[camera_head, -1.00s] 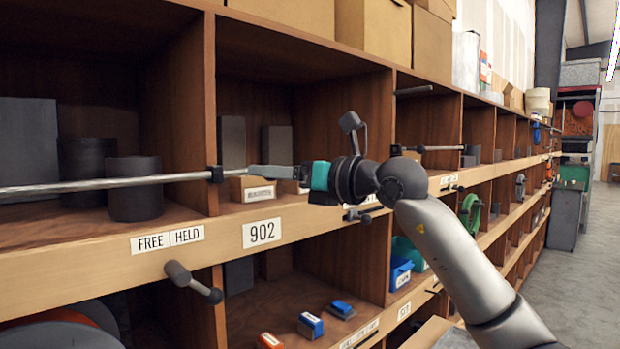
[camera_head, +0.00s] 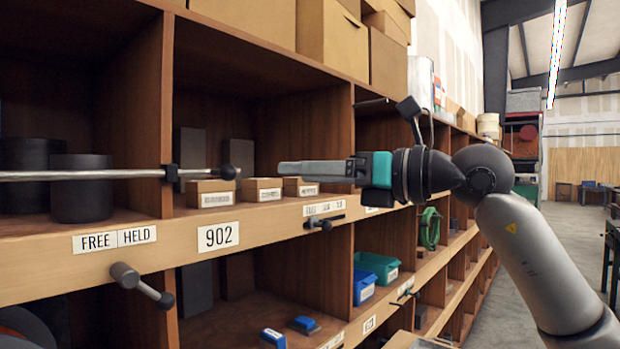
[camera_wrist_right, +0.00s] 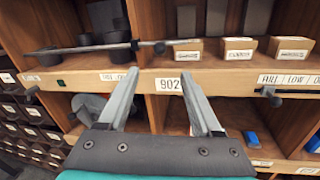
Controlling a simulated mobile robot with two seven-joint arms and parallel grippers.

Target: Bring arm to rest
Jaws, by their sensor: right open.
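My right arm comes in from the lower right in the head view. My left gripper is not in view.
The wooden shelf edge carries a 902 label (camera_head: 218,237), a FREE/HELD label (camera_head: 115,239) and a black lever (camera_head: 142,285). Small cardboard boxes (camera_head: 262,190) stand in the cubby behind my gripper. A blue bin (camera_head: 364,287) sits below. Open floor (camera_head: 570,235) lies at the right.

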